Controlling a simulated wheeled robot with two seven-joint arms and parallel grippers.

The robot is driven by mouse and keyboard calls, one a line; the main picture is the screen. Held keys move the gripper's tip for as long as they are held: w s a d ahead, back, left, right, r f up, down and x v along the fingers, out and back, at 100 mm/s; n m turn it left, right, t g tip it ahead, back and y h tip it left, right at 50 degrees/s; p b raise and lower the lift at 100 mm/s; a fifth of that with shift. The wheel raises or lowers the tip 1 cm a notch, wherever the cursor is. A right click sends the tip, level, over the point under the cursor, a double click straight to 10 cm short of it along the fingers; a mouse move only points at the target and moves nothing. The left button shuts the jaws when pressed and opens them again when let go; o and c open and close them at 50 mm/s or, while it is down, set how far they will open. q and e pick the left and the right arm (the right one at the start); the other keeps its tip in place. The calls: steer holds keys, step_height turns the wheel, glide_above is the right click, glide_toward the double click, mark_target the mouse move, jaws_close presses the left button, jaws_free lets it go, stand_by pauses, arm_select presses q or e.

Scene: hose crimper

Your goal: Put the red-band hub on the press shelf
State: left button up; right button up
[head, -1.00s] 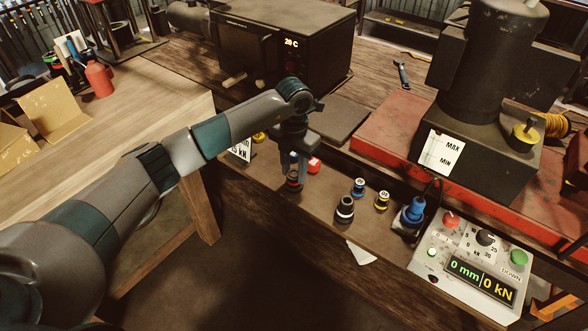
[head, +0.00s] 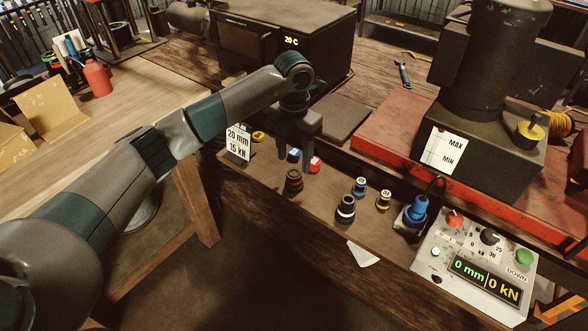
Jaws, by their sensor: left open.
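The red-band hub (head: 293,181) is a dark, stepped, round piece with a reddish band. It stands upright on the brown shelf (head: 322,212) along the front of the bench, left of a similar hub with a pale band (head: 346,208). My left gripper (head: 295,150) is open and empty, fingers pointing down, above and slightly behind the red-band hub and apart from it. A blue-topped piece (head: 294,155) shows near its fingers. My right gripper is not in view.
A red-topped piece (head: 314,164) and small blue and yellow numbered pieces (head: 359,187) stand nearby. The dark press (head: 483,140) rises from a red base (head: 390,142). A control box (head: 470,262) reads 0 mm, 0 kN. A "20 mm 15 kN" card (head: 238,143) stands left.

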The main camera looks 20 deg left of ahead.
mark_target(294, 173)
arm_select(q)
step_height(294, 173, up, 7)
steer(key=b, duration=0.2)
